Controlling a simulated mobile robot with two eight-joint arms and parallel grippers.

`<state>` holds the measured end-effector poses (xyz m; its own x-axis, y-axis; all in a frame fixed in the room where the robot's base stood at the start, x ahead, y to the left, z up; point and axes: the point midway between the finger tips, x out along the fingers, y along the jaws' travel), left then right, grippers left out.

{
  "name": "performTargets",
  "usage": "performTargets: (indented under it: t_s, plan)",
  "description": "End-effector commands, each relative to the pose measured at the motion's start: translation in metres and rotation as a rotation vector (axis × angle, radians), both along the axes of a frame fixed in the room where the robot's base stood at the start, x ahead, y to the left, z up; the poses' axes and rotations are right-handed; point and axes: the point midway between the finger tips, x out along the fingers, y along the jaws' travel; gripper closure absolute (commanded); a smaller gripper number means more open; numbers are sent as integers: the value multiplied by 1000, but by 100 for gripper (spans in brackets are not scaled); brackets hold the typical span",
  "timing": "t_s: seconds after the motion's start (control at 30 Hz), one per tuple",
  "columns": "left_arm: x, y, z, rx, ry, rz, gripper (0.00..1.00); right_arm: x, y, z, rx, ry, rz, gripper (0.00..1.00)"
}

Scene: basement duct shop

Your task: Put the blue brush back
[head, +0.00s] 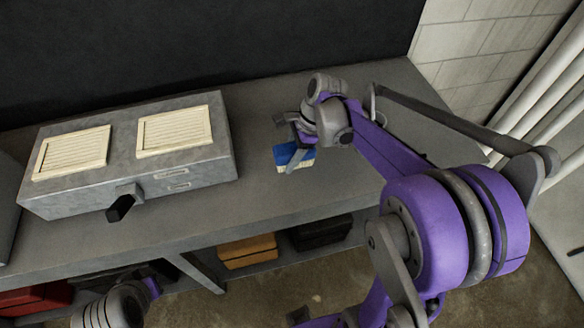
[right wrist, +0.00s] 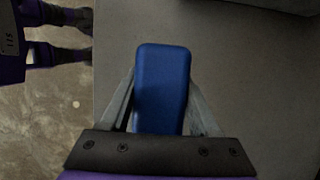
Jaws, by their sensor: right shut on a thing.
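The blue brush (head: 290,155) has a blue block back and pale bristles along its lower side. My right gripper (head: 292,150) is shut on it, at the front right part of the bench top. In the right wrist view the blue back of the brush (right wrist: 162,88) sits between the two grey fingers. I cannot tell whether the bristles touch the bench. Part of my left arm shows at the lower left of the head view, below the bench edge; its fingers do not show clearly.
The grey bench (head: 210,215) has free room around the brush. A grey metal box (head: 215,155) with two cream louvred panels (head: 174,132) stands left of it. Below, a shelf holds an orange bin (head: 248,252), a dark bin (head: 322,232) and a red one (head: 35,298).

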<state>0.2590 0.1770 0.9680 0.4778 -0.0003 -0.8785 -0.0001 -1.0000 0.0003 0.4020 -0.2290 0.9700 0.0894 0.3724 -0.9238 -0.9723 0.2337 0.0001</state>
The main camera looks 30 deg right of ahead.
Motion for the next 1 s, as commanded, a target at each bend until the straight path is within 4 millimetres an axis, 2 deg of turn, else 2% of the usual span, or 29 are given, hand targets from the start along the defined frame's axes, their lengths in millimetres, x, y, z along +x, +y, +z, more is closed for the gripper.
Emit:
performTargets:
  t_s: [0.4, 0.83, 0.87, 1.0]
  plan:
    - [-2, 0, -4, 0, 4, 0, 100, 0, 0, -50, 0, 0, 0, 100]
    - [-4, 0, -9, 0, 7, 0, 100, -1, 0, -57, 0, 1, -1, 100]
    - [-4, 0, -9, 0, 7, 0, 100, 0, 0, -57, 0, 1, -1, 36]
    - [-3, 0, -8, 0, 6, 0, 100, 0, 0, -56, 0, 0, 0, 11]
